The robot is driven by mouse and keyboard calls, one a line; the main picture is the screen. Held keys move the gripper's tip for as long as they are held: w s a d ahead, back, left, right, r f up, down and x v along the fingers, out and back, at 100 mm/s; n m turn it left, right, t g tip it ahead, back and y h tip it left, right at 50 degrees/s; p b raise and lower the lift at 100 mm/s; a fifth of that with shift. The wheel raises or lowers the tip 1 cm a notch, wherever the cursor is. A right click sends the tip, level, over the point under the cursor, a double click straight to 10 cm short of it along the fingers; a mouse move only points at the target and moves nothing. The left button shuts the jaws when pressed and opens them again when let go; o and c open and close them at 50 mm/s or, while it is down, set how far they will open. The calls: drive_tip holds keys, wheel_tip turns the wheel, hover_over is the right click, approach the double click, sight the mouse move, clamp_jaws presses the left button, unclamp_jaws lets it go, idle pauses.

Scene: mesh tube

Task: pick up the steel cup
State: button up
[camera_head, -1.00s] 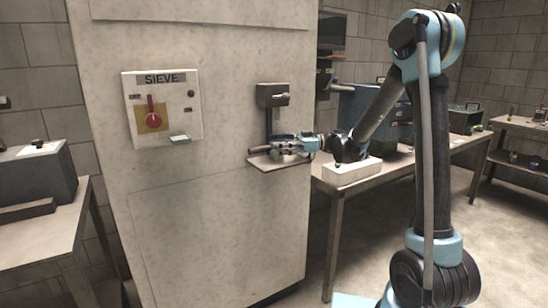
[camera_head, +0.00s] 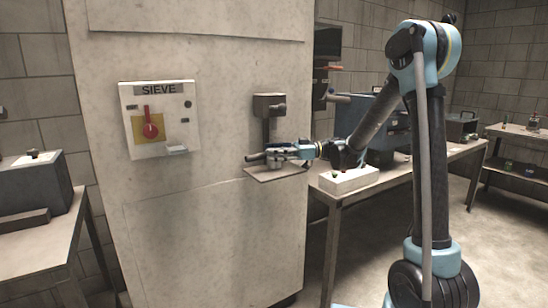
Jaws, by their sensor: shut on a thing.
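My gripper (camera_head: 262,156) reaches in from the right, level, just under the dark spout fixture (camera_head: 268,105) on the front of the tall pale cabinet. Its fingers are closed around the steel cup (camera_head: 275,163), which is small and grey and mostly hidden by them. The cup is just above the small shelf (camera_head: 281,176) that sticks out from the cabinet. I cannot tell whether the cup still touches the shelf.
A white SIEVE panel (camera_head: 135,107) with a red handle (camera_head: 150,130) is on the cabinet to the left. A table (camera_head: 345,200) behind my arm holds a white box (camera_head: 348,181) and a blue-grey machine (camera_head: 365,112). Another table (camera_head: 50,245) stands at far left.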

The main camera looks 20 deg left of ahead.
drive_tip(key=shift+r, duration=1.15)
drive_tip(key=shift+w+d+r, duration=0.1)
drive_tip(key=shift+r, duration=0.1)
drive_tip(key=v, duration=1.7)
drive_tip(key=shift+d, duration=0.2)
